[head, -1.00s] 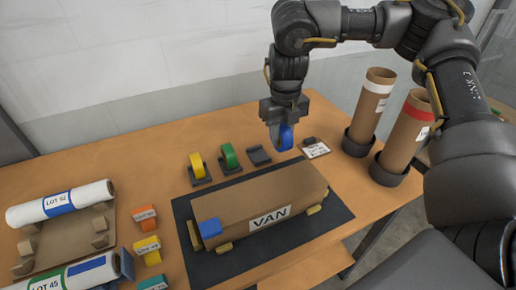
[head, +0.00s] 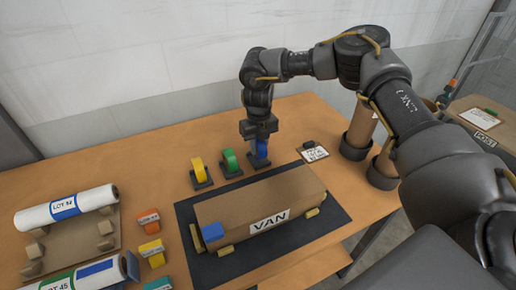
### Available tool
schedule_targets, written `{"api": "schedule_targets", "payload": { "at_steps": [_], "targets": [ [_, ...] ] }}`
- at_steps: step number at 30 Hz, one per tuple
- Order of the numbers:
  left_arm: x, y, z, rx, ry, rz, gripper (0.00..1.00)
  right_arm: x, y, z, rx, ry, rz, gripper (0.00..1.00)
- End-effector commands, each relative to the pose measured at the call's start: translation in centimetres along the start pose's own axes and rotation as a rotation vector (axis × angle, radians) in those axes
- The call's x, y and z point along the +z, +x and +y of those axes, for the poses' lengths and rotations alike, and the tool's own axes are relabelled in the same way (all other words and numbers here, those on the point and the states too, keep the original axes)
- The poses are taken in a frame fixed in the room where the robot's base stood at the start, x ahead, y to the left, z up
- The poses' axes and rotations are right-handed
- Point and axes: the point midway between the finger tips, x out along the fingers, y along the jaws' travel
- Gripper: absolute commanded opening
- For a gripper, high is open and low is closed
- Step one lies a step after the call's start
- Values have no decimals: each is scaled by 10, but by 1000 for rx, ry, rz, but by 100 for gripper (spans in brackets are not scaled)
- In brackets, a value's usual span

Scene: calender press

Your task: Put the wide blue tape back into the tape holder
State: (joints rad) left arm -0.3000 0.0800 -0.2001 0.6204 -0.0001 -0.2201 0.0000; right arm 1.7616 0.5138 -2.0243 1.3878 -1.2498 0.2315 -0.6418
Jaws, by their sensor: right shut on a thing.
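The wide blue tape (head: 261,148) is in the jaws of my right gripper (head: 259,138), at the right end of the row of tapes. The tape holder (head: 259,161) is a small dark stand under the blue tape. The tape is upright at the holder, and I cannot tell whether it is fully seated. Beside it, the green tape (head: 230,160) and the yellow tape (head: 199,171) stand in dark holders of their own. My left gripper is not in view.
A brown box marked VAN (head: 255,210) lies on a dark mat (head: 325,229) in front of the tapes. A labelled card (head: 314,154) lies right of the holder. Cardboard tubes stand in dark cups (head: 354,148) behind my right arm. White rolls (head: 66,208) lie at left.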

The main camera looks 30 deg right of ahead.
Motion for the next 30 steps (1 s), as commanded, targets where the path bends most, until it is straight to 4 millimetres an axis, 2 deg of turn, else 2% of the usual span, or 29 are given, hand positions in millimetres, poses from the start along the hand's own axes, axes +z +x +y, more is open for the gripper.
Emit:
{"api": "schedule_targets", "payload": {
  "at_steps": [3, 15, 16, 20, 30],
  "targets": [
    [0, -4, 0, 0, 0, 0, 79, 0, 13, 0, -1, 1, 0, 7],
    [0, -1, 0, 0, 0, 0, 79, 0, 20, -1, 0, 2, 0, 7],
    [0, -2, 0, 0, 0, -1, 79, 0, 19, -1, 0, 1, -1, 29],
    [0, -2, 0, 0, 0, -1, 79, 0, 18, -1, 0, 1, -1, 46],
    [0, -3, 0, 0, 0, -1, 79, 0, 14, 0, 0, 1, -2, 47]
  ]
}}
